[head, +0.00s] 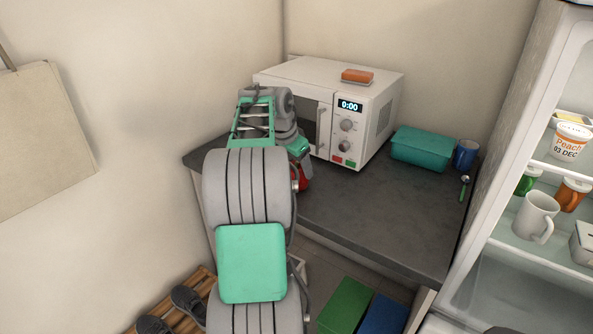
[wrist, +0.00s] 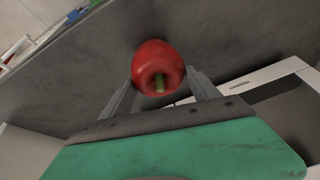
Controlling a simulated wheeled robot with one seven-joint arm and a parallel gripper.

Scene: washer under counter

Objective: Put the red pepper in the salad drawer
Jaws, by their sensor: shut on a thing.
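The red pepper (wrist: 158,62) is between the two fingers of my gripper (wrist: 160,85) in the wrist view, its green stem facing the camera. The fingers are shut on its sides. In the head view, only a bit of the red pepper (head: 305,176) shows past my arm, above or at the grey counter's left part, in front of the microwave. Most of my gripper is hidden there by my arm. The open fridge stands at the right, with its clear lower compartment (head: 530,290) partly in view; I cannot tell whether that is the salad drawer.
A white microwave (head: 300,75) with an orange sponge-like block (head: 357,76) on top stands on the counter (head: 385,225). A teal box (head: 420,149) and blue cup (head: 466,155) stand right of it. The counter's front is clear.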

